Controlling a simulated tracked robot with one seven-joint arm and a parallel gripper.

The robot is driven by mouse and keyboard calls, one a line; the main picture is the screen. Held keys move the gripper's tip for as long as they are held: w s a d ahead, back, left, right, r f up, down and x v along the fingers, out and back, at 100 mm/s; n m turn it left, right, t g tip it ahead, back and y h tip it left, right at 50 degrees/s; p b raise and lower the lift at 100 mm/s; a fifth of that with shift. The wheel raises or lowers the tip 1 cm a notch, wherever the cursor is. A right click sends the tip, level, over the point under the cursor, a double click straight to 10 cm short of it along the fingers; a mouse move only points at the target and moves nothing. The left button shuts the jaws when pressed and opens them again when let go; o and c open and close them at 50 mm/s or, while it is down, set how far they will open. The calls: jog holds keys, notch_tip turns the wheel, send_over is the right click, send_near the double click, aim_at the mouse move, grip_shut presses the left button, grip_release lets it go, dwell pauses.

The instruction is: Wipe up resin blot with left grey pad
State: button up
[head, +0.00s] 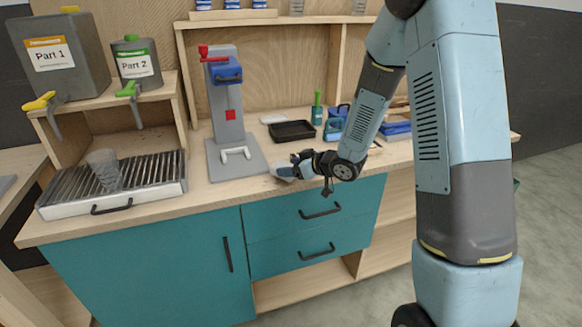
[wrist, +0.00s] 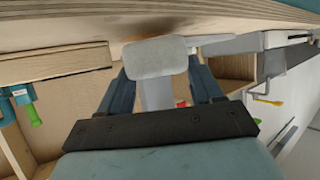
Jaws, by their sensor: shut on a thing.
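My gripper (head: 297,167) is low over the front part of the wooden bench top, just right of the grey press stand's base. It is shut on a light grey pad (wrist: 157,58), which shows between the two fingers in the wrist view. The pad also shows at the gripper's tip in the head view (head: 282,174), down at or very near the bench surface; contact cannot be told. A brownish smear (wrist: 152,24), likely the resin blot, shows on the wood close by the pad in the wrist view. In the head view the blot is not distinguishable, perhaps hidden by my gripper.
The press stand (head: 222,110) with its grey base is left of my gripper. A black tray (head: 292,131), a green bottle (head: 317,109) and blue items stand behind. A drip grate (head: 160,177) with a cup (head: 103,168) is at left. Teal drawers are below.

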jog(key=shift+f, duration=0.7)
jog(key=shift+w, duration=0.15)
